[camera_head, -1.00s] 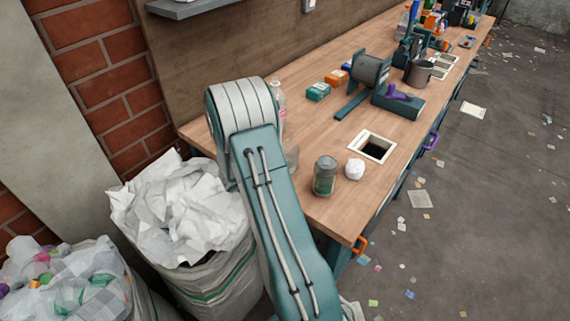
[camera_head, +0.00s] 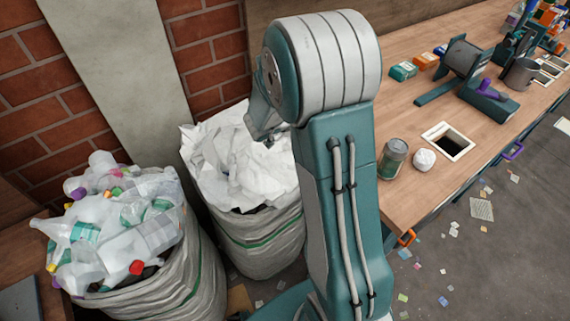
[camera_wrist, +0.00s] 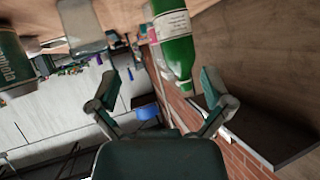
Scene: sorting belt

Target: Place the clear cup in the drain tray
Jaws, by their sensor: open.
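The clear cup (camera_wrist: 84,24) is a see-through, pale shape at the top of the wrist view, on the wooden bench, which appears upside down there. In the head view my arm hides that part of the bench. My gripper (camera_wrist: 160,84) is open, with its two fingers spread and nothing between them. It is apart from the cup.
A green bottle (camera_wrist: 174,42) stands beside the cup. A can (camera_head: 392,158) and a white crumpled ball (camera_head: 424,159) sit near a square bench opening (camera_head: 432,134). Sacks of paper (camera_head: 258,240) and plastic (camera_head: 190,275) stand left. A dark shelf (camera_wrist: 270,132) juts from the wall.

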